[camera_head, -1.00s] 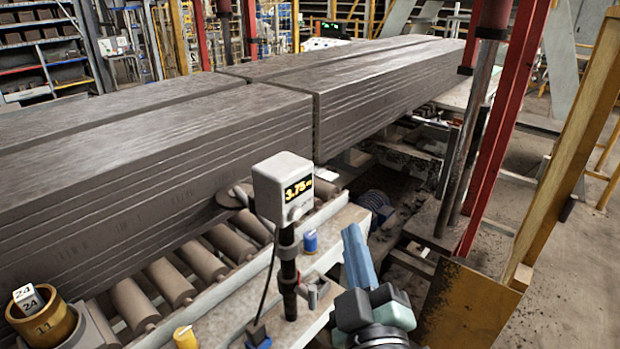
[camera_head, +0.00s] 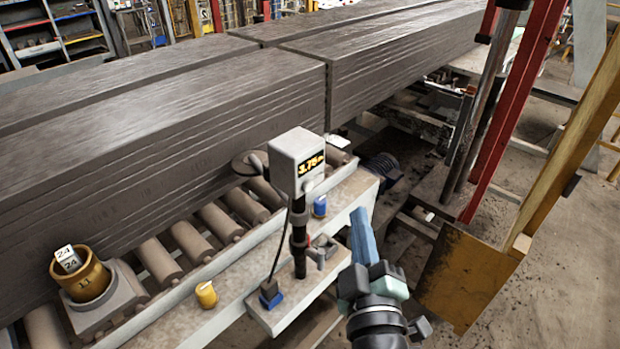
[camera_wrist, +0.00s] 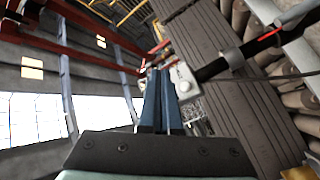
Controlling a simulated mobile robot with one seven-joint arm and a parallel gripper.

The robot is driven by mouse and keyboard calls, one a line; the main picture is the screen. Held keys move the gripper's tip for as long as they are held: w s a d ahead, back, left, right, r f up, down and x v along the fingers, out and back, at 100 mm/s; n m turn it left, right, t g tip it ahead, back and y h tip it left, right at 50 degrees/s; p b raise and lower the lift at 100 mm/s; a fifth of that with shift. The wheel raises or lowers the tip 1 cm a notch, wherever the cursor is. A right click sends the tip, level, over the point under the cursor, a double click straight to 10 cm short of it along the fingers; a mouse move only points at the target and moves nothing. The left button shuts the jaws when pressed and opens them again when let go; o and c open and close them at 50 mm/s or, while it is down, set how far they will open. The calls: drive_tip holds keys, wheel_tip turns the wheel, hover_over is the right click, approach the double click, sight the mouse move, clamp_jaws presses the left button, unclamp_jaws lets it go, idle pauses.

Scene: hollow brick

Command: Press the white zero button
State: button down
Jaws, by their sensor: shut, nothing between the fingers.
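A white readout box (camera_head: 292,165) with a yellow "3.75" display sits on top of a black post (camera_head: 299,235) in the head view. In the wrist view the white box (camera_wrist: 184,80) is just right of my fingertips, with a small round pale button (camera_wrist: 184,87) on the face towards me. My gripper (camera_head: 358,212) has blue fingers, shut together and empty, right of the box and lower in the picture. The fingers also show in the wrist view (camera_wrist: 154,72), pointing past the box's left side. A gap between fingertips and box is visible.
A red and grey clamp (camera_head: 320,248) sits on the post, left of my gripper. Large stacked slabs (camera_head: 160,140) lie behind.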

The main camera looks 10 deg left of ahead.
sight(308, 186)
drive_tip(key=w+a+p, duration=0.4)
drive_tip(key=a, duration=0.1)
drive_tip(key=shift+a, duration=0.3)
idle(1.9)
drive_tip(key=shift+w+a+p, duration=0.3)
drive_tip(key=shift+a+p, duration=0.05)
drive_tip(key=shift+w+a+p, duration=0.25)
drive_tip(key=shift+a+p, duration=0.05)
drive_tip(key=shift+a, duration=0.05)
idle(0.9)
drive_tip(key=shift+d, duration=0.1)
drive_tip(key=shift+s+d+b, duration=0.55)
drive_tip(key=shift+d+b, duration=0.05)
drive_tip(key=shift+b, duration=0.45)
